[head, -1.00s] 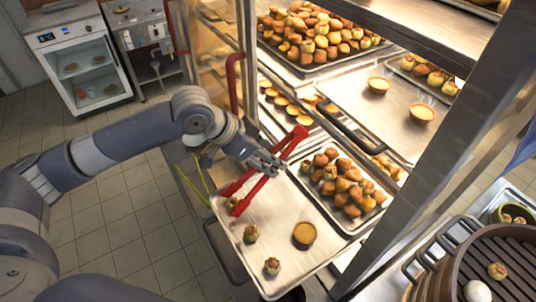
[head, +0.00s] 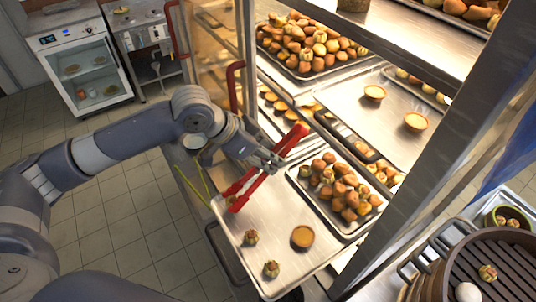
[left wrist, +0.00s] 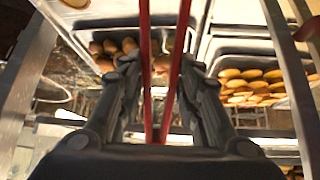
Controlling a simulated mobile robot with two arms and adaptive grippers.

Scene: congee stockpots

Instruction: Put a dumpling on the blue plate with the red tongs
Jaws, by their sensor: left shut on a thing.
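My left gripper (head: 266,160) is shut on the red tongs (head: 257,182). The tongs slant down left over a metal tray (head: 275,215), their lower ends near its left edge. In the left wrist view my gripper fingers (left wrist: 160,65) flank the two red arms of the tongs (left wrist: 147,90). One small dumpling (head: 251,237) and another (head: 271,269) stand on the tray, apart from the tongs. Whether anything is between the tong tips is too small to tell. Another dumpling (head: 488,272) sits in the dark steamer (head: 510,255). I see no blue plate and no right gripper.
A round tart (head: 302,237) lies on the tray, beside a smaller tray of pastries (head: 340,190). A metal rack post (head: 430,170) stands to the right. Shelves with pastry trays rise behind. A white bun (head: 467,292) is at the lower right.

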